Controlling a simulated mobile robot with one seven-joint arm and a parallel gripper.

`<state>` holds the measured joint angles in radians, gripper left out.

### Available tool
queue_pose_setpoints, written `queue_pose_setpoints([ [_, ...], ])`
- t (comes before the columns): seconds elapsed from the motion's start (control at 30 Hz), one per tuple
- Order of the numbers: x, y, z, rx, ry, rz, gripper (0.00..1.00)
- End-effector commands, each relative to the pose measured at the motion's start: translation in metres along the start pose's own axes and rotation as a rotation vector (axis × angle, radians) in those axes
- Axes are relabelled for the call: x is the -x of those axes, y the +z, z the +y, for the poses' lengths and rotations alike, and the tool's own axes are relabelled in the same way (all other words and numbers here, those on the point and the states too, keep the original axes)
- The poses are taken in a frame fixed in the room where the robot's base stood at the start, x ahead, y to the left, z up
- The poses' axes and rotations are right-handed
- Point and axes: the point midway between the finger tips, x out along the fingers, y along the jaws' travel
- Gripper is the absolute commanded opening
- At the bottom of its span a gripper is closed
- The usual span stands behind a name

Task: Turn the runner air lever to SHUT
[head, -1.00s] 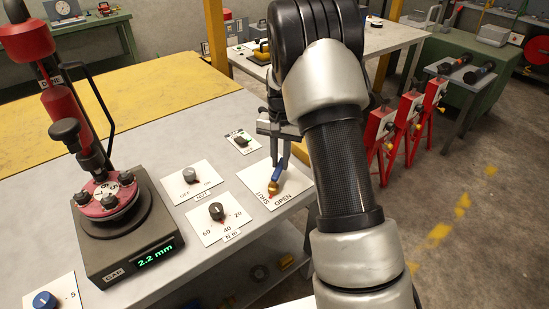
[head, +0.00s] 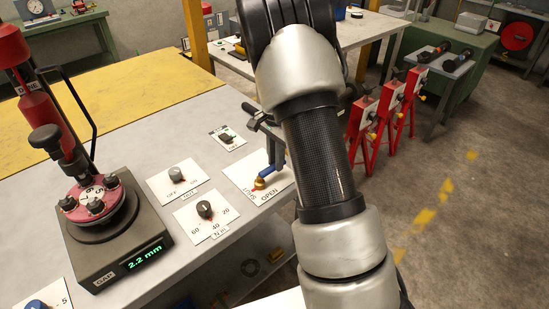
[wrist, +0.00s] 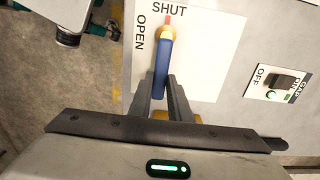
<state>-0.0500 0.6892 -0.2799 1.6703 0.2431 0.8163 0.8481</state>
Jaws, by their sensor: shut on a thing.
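The runner air lever has a blue handle (wrist: 162,62) on a brass hub, with a small red pointer at its far end. It stands on a white plate (wrist: 205,60) marked SHUT and OPEN. In the wrist view the red pointer lies at the lower edge of the word SHUT, and OPEN is to its left. My gripper (wrist: 161,84) is shut on the handle, one finger on each side. My arm hides part of the plate's surroundings in the head view.
A grey knob plate (head: 176,175), a black dial plate (head: 204,211) and a small switch plate (head: 227,138) sit close to the left. A gauge unit (head: 115,240) reading 2.2 mm stands further left.

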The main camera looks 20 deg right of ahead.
Motion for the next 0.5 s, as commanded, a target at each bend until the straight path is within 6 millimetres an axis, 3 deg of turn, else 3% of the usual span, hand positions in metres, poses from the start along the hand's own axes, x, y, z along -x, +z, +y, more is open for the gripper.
queue_pose_setpoints([
  [0.4, 0.0016, -0.0014, -0.0001, -0.014, -0.004, 0.002, 0.00],
  [0.43, 0.0016, -0.0015, -0.0001, -0.014, -0.004, 0.002, 0.20],
  [0.5, 0.0015, -0.0013, 0.0000, -0.013, -0.003, 0.001, 0.32],
])
